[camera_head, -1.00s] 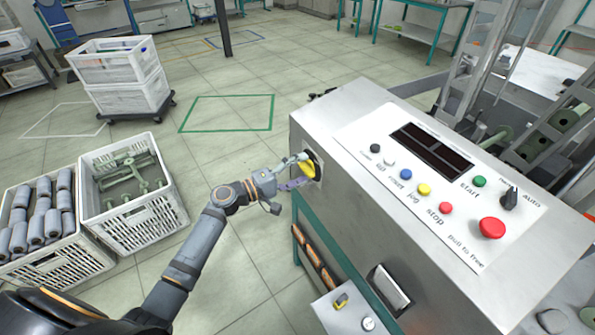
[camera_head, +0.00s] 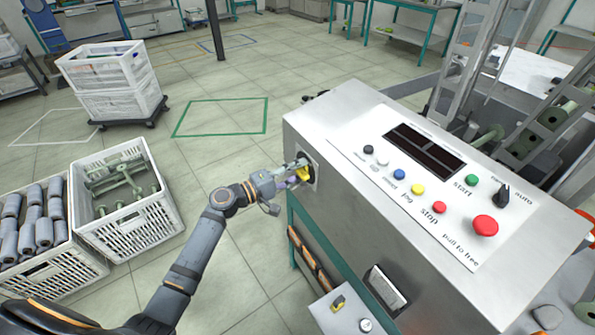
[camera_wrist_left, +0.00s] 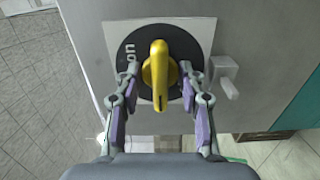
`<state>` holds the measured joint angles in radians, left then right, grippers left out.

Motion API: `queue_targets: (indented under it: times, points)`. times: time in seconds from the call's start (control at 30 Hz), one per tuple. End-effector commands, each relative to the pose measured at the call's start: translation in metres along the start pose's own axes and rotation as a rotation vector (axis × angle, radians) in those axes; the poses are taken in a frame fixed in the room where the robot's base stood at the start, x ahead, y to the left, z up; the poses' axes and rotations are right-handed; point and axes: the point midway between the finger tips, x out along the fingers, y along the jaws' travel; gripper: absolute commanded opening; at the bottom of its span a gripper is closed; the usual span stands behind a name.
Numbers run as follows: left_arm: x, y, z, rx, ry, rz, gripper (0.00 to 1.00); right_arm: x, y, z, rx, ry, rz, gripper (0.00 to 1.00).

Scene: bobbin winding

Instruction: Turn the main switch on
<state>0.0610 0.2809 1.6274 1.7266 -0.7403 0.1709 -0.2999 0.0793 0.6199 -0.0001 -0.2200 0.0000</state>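The main switch has a yellow handle (camera_wrist_left: 158,75) on a round black dial (camera_wrist_left: 188,45) with a pale square plate. It sits on the end face of the machine's steel control box (camera_head: 335,125). In the left wrist view the handle points nearly straight up and down, and lettering shows on the dial's left part. My left gripper (camera_wrist_left: 157,98) is open, with one finger on each side of the handle and visible gaps to it. In the head view my left gripper (camera_head: 296,172) is at the switch and partly hides the yellow handle (camera_head: 304,173). My right gripper is not seen.
A grey knob-like part (camera_wrist_left: 224,76) sticks out beside the dial. The box top has coloured buttons and a red mushroom button (camera_head: 485,226). A teal frame (camera_head: 296,228) is below. White crates (camera_head: 150,232) stand on the floor to the left.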

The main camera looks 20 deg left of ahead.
Motion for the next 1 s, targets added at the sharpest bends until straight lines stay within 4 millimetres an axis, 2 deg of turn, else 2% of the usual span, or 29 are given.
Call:
queue_targets:
  times: [0.03, 0.23, 1.0]
  points:
    - [0.0, 0.0, 0.0, 0.0, 0.0, 0.0, 0.27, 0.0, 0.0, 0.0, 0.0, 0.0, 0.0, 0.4]
    - [0.0, 0.0, 0.0, 0.0, 0.0, 0.0, 0.01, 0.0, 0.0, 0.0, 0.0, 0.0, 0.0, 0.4]
    - [0.0, -0.003, 0.0, 0.255, -0.001, 0.0, 0.01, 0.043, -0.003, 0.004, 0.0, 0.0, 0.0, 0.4]
